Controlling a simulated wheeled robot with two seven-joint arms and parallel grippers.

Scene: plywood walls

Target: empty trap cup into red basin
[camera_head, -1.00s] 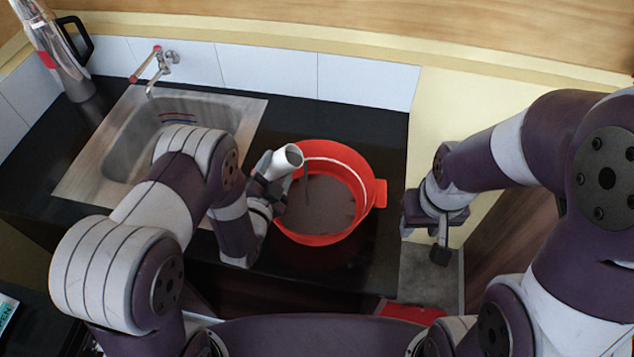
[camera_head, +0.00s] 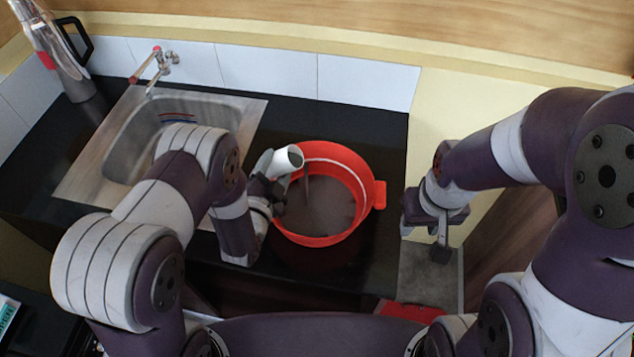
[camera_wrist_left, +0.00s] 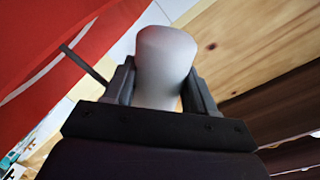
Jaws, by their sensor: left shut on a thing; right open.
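The red basin (camera_head: 376,208) stands on the dark counter right of the sink, with murky grey-brown contents inside. My left gripper (camera_head: 273,180) is shut on the white trap cup (camera_head: 289,158) at the basin's left rim. The cup is tilted with its mouth towards the basin, and a thin dark stream runs from it into the basin. In the left wrist view the cup (camera_wrist_left: 165,62) sits between the two fingers of the gripper (camera_wrist_left: 162,85). My right gripper (camera_head: 440,235) is open and empty, right of the basin, past the counter's edge.
A steel sink (camera_head: 125,150) with a tap (camera_head: 157,68) is at the left. A metal jug (camera_head: 60,55) with a black handle stands in the back left corner. Tiled wall (camera_head: 365,82) closes the back. A red object (camera_head: 412,312) lies low in front of the counter.

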